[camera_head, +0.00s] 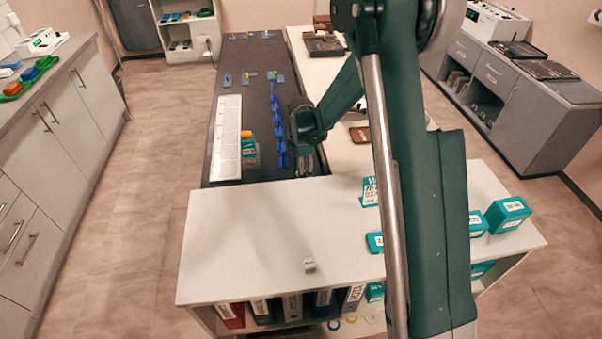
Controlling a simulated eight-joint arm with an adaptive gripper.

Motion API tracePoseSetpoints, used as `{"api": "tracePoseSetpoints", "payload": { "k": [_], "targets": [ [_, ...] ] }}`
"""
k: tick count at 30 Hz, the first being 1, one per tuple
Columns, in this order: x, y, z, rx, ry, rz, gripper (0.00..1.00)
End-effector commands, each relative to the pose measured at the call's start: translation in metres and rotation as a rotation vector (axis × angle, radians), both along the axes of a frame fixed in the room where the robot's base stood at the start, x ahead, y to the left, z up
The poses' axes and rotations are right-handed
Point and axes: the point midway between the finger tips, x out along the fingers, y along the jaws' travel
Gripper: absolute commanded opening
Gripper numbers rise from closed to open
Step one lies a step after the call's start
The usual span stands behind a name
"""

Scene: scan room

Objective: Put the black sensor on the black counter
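The black counter (240,85) is the long dark top in the middle, running away from me. My gripper (303,172) hangs over its near right end, close to the back edge of the white shelf top (245,230). Its fingers are small and dark here, and I cannot tell whether they are open or shut or hold anything. I cannot make out a black sensor; a dark thing near the gripper would be hard to separate from it. My arm hides part of the white top and the area behind it.
On the black counter lie a long white panel (227,137), a row of blue pieces (278,120) and a teal box (250,160). A small white block (309,266) stands on the white top. Teal boxes (507,212) stand at right. The white top's middle is mostly clear.

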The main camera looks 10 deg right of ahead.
Motion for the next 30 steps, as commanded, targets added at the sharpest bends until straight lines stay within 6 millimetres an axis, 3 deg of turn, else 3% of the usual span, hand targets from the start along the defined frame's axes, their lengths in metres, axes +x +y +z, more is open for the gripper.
{"api": "tracePoseSetpoints", "payload": {
  "k": [11,30],
  "targets": [
    [0.000,0.000,0.014,0.000,0.000,0.000,0.44],
    [0.000,0.000,0.105,0.000,0.000,0.000,0.44]
  ]
}}
